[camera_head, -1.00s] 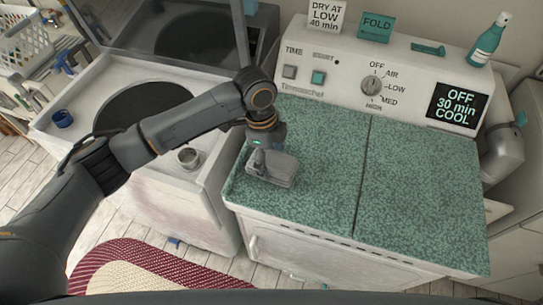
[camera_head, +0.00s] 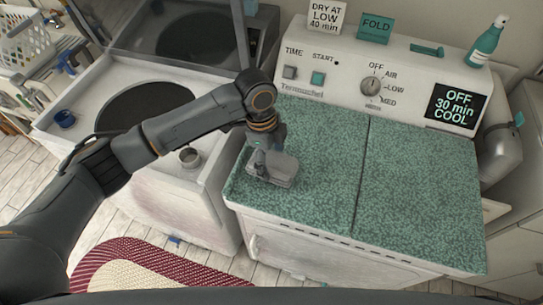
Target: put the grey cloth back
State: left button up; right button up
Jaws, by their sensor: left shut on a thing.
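A folded grey cloth (camera_head: 283,173) is at the left front part of the green speckled dryer top (camera_head: 410,195). My left gripper (camera_head: 260,168) is over the cloth's left part, pointing down, and is shut on it. The cloth looks flat and low over the top; I cannot tell whether it touches the surface. The fingertips are partly hidden against the cloth. My right gripper is not in view.
The dryer panel with a dial (camera_head: 371,86) and a display (camera_head: 456,106) rises behind. A teal bottle (camera_head: 487,42) stands on it at the right. The right half of the green top is clear.

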pick_arm(q)
jog(key=shift+f, duration=0.55)
jog(key=o, duration=1.1)
jog(key=shift+c, duration=0.2)
jog(key=shift+r, duration=0.1)
